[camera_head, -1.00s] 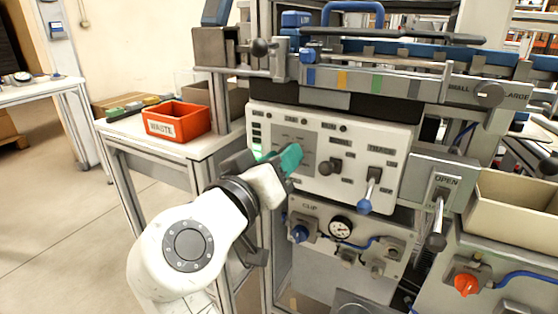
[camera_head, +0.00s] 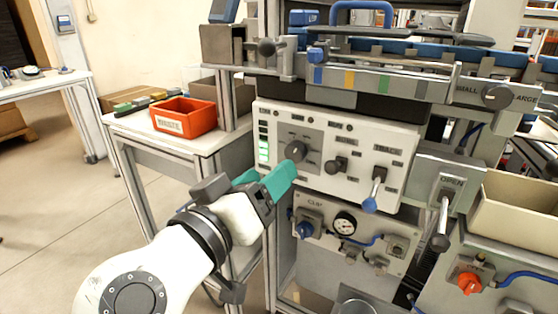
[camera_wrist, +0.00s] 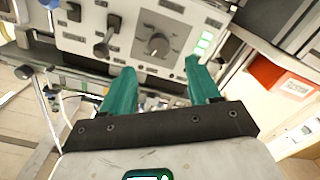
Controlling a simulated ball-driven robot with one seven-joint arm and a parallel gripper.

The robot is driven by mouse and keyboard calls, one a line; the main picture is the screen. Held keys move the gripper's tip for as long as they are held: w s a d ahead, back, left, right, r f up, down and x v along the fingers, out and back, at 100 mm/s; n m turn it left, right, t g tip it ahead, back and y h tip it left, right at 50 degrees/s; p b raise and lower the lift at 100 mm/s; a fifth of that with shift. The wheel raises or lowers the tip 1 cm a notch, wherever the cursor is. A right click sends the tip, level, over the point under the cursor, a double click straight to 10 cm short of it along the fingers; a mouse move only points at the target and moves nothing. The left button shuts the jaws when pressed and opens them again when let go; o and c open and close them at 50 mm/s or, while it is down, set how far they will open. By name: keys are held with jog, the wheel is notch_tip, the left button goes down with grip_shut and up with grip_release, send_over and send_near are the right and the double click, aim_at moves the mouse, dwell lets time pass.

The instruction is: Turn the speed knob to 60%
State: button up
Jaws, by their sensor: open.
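The speed knob (camera_head: 295,150) is a dark round dial on a grey square plate at the left of the white control panel (camera_head: 388,194). In the wrist view the knob (camera_wrist: 157,45) shows beyond the fingertips, with scale marks around it and lit green bars to its right. My gripper (camera_head: 268,182), with teal fingers, is open and empty. It is in front of the panel, below and left of the knob in the head view, and apart from it. In the wrist view my gripper (camera_wrist: 158,75) has its fingers spread wide. The scale figures are too small to read.
Right of the knob are a second dark knob (camera_head: 338,165) and a blue-tipped lever (camera_head: 371,200). Below is a panel with a gauge (camera_head: 344,224). A red waste bin (camera_head: 184,116) stands on the left table. An OPEN lever (camera_head: 441,230) sticks out at the right.

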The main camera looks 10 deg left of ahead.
jog(key=shift+v, duration=2.15)
jog(key=d+f+g+y, duration=0.1)
jog(key=d+f+g, duration=0.8)
jog(key=d+f, duration=1.55)
jog(key=s+d+f+m+g+y, duration=0.1)
jog(key=s+d+f+g, duration=0.1)
jog(key=s+d+f, duration=0.3)
jog(key=s+d+f+g+y, duration=0.1)
jog(key=s+d+f+g, duration=0.2)
jog(key=f, duration=0.4)
jog(key=s+d+f+m+g+y, duration=0.1)
jog(key=s+d+f, duration=0.15)
jog(key=s, duration=0.55)
jog(key=s+d+f+g+y, duration=0.15)
jog(key=s+f, duration=0.25)
jog(key=s, duration=0.4)
notch_tip(320, 180, up, 22)
jog(key=p, duration=2.2)
jog(key=shift+d, duration=0.3)
jog(key=shift+f+t+y, duration=0.1)
jog(key=shift+t+y, duration=0.15)
